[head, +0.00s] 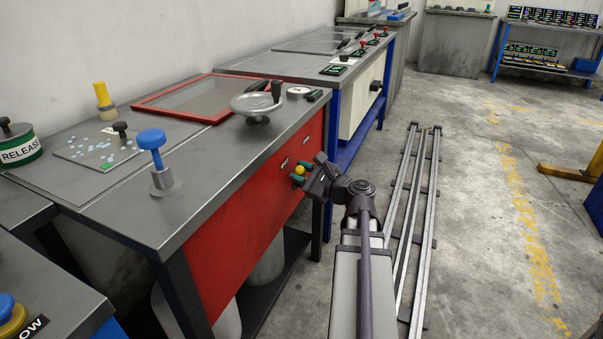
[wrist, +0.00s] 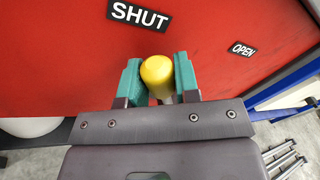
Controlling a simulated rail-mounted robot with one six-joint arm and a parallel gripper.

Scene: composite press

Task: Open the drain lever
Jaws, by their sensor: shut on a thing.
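The drain lever's yellow knob (wrist: 158,76) sits between the green fingers of my gripper (wrist: 160,82) in the wrist view. My gripper is shut on it. A SHUT label (wrist: 140,14) is above and slightly left of the knob. An OPEN label (wrist: 243,48) is to the right. The knob is nearer the SHUT label. The lever's shaft is mostly hidden by my gripper.
The bench top (head: 200,190) holds a blue-knobbed valve (head: 152,140), a handwheel (head: 257,103) and a red-framed tray (head: 170,112). A blue-legged bench (head: 338,125) stands beyond. Floor rails (head: 412,220) run to the right of my arm. Open floor lies further right.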

